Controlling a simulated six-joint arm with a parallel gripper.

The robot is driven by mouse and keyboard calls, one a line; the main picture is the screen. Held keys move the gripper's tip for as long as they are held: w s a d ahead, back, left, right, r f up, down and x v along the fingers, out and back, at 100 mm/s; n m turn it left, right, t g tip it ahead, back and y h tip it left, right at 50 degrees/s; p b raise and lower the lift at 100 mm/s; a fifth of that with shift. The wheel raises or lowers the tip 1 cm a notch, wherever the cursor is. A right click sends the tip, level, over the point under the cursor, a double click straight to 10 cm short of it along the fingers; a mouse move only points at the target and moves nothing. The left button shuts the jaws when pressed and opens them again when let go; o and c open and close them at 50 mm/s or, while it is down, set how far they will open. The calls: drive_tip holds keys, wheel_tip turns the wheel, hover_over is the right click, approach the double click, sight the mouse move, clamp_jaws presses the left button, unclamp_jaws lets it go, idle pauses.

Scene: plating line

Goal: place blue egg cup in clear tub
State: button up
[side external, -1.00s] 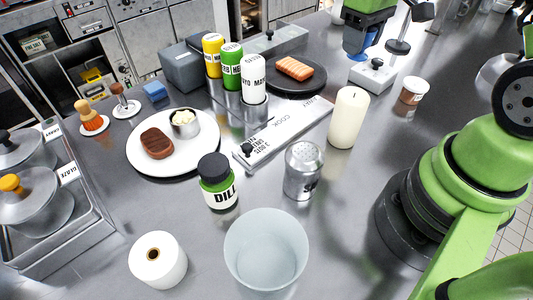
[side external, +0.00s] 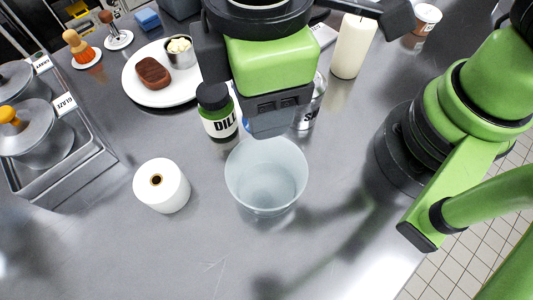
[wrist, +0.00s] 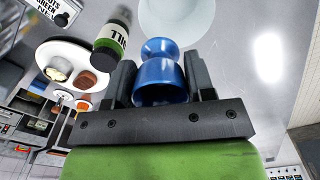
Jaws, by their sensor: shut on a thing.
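The blue egg cup (wrist: 160,80) is between the two fingers of my gripper (wrist: 161,62) in the wrist view, and the gripper is shut on it. In the side view my gripper (side external: 272,126) is over the back rim of the clear tub (side external: 266,185). The cup is almost wholly hidden there behind the gripper. The tub stands upright on the counter and looks empty. Its pale wall also shows in the wrist view (wrist: 178,22), just beyond the cup. I cannot tell how high the cup is above the rim.
The dill jar (side external: 217,112) stands close to the gripper's left, and a shaker (side external: 311,108) partly hidden at its right. A white roll (side external: 161,186) is left of the tub. A plate (side external: 135,88) and a candle (side external: 352,47) stand farther back. The front counter is clear.

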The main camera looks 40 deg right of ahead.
drive_tip(key=s+a, duration=0.1)
drive_tip(key=s, duration=0.1)
hover_over(266, 187)
drive_tip(key=shift+n, duration=0.4)
wheel_tip(266, 187, down, 10)
drive_tip(key=shift+r, duration=0.1)
drive_tip(key=shift+f, duration=2.65)
drive_tip(key=shift+f, duration=0.1)
drive_tip(key=o, duration=0.6)
drive_tip(key=shift+o, duration=0.2)
wheel_tip(266, 187, up, 12)
drive_tip(key=shift+r, duration=0.2)
